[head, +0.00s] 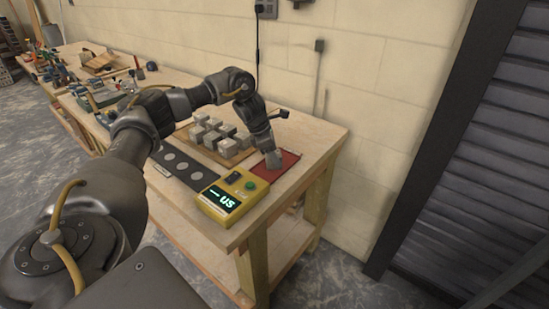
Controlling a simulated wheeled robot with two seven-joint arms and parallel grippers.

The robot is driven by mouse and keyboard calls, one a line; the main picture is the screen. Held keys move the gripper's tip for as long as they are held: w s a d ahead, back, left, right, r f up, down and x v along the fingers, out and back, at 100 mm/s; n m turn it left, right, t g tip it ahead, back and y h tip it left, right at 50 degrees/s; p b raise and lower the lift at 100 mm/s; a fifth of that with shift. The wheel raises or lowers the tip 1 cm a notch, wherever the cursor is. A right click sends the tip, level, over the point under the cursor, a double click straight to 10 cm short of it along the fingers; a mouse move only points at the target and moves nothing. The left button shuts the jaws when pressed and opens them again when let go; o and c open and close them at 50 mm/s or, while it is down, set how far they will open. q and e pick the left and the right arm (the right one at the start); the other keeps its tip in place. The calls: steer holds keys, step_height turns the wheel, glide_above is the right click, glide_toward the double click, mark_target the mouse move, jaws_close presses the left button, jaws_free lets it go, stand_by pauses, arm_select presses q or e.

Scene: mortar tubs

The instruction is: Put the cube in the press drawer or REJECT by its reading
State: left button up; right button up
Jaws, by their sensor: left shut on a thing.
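My left gripper (270,148) reaches down over the red mat (289,161) at the right end of the bench. It is shut on a grey cube (273,160), small in this view and partly covered by the fingers. I cannot tell whether the cube touches the mat. A yellow meter (247,187) with a green button stands in front of the mat. Its display (222,200) shows a dash and "us" in green, with no number that I can read. Neither a press drawer nor a REJECT place can be made out. My right gripper is not in view.
Several grey cubes stand on a wooden board (243,154) left of the mat. A dark strip with pale round spots (195,174) lies along the bench's front edge. A second bench (120,75) with tools stands further left. The wall (370,60) is close behind.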

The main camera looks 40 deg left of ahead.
arm_select(q)
steer(key=o, duration=1)
steer(key=shift+o, duration=1.3)
steer(key=shift+a+r, duration=0.15)
steer(key=shift+r, duration=0.3)
steer(key=v, duration=0.5)
steer(key=p+v, duration=0.1)
steer(key=v, duration=0.5)
steer(key=shift+p, duration=0.3)
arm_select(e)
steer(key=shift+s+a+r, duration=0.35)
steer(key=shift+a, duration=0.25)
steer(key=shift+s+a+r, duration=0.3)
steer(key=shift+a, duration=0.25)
arm_select(q)
steer(key=shift+s, duration=0.1)
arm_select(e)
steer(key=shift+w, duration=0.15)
